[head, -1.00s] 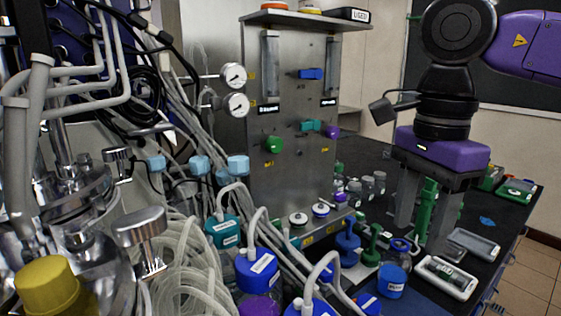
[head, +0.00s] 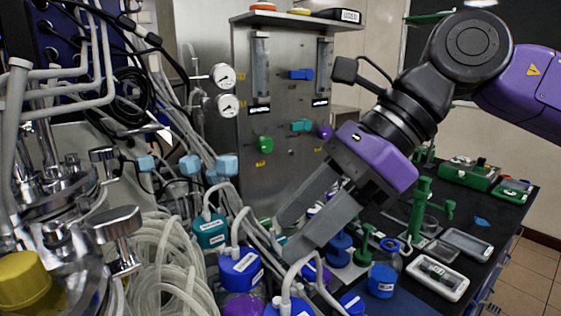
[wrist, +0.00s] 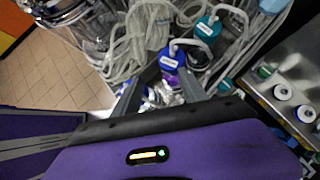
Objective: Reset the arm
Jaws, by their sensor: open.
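My gripper (head: 283,238) is purple and black with two grey fingers. In the head view it is tilted, with its fingers pointing down and to the left, in front of the lower part of the steel panel. The fingers are apart and nothing shows between them. In the wrist view the gripper (wrist: 158,88) is seen from behind, with its fingers above blue-capped and teal-capped bottles. Whether the fingertips touch anything there cannot be told.
Bottles with a teal cap (head: 209,230) and a blue cap (head: 240,268) and coiled clear tubing (head: 165,262) crowd the front. The steel panel (head: 275,190) with gauges stands behind. A green stand (head: 418,212) and a white tray (head: 437,277) are on the black bench at right.

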